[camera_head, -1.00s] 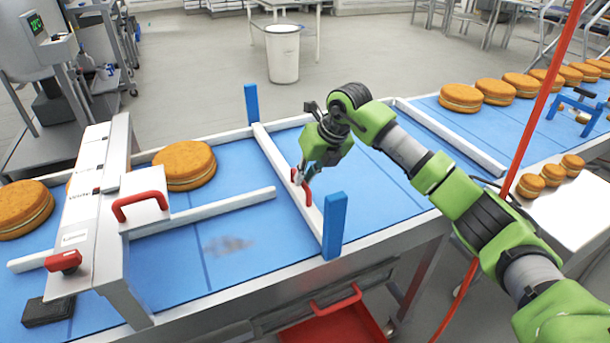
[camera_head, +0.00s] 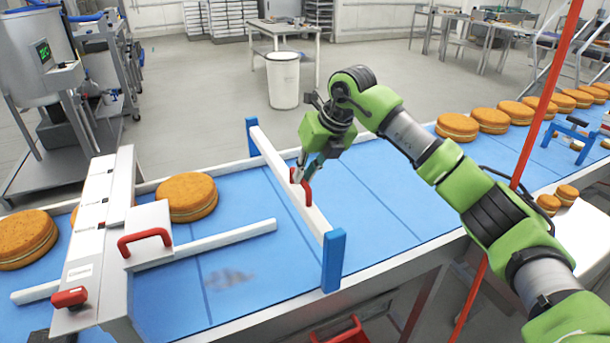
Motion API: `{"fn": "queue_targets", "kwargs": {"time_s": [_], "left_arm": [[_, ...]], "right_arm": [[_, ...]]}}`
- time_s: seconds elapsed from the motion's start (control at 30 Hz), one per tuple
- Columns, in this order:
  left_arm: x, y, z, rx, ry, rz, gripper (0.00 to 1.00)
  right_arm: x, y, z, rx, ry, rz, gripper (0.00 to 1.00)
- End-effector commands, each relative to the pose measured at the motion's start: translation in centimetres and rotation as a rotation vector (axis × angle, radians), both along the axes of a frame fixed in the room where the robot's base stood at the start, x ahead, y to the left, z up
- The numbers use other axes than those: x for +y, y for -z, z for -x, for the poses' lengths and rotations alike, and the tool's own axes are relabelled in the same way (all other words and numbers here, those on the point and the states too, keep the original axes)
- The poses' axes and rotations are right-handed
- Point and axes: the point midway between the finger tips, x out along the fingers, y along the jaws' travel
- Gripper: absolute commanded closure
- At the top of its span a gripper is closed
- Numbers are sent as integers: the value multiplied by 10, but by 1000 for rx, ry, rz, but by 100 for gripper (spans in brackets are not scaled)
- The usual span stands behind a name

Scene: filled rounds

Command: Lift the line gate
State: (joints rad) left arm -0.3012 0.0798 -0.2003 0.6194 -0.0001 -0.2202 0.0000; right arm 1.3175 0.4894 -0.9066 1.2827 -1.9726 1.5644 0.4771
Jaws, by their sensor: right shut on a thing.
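The line gate is a white bar (camera_head: 277,161) with a red handle (camera_head: 304,190), spanning the blue belt between two blue posts. The far post (camera_head: 251,145) and near post (camera_head: 334,262) stand at the belt's edges. The bar sits near the tops of the posts, above the belt. My right gripper (camera_head: 301,176) is shut on the red handle, reaching in from the right. The fingers hide part of the handle. My left gripper is not in view.
Sandwich cakes lie on the belt left of the gate (camera_head: 187,197) and in a row at the upper right (camera_head: 457,127). A white machine with a red handle (camera_head: 144,240) crosses the belt at left. A red pole (camera_head: 524,160) stands near my right arm. A dark smudge marks the belt.

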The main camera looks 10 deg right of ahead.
Motion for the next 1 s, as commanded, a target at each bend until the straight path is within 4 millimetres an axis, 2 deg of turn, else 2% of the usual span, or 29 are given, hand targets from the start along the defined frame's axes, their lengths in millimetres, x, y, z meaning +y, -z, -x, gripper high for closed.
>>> {"fn": "queue_targets", "kwargs": {"time_s": [0.03,0.07,0.1,0.47,0.57,1.0], "left_arm": [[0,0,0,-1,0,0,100],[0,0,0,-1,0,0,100],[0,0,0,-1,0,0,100],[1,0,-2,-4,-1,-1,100],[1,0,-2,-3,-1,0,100],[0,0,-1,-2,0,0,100]], "right_arm": [[0,2,0,1,0,1,82],[0,2,0,1,0,1,74],[0,2,0,2,0,1,72],[-1,-1,1,2,0,1,72],[-4,-11,4,1,1,2,72],[-26,-89,33,-1,1,2,72]]}}
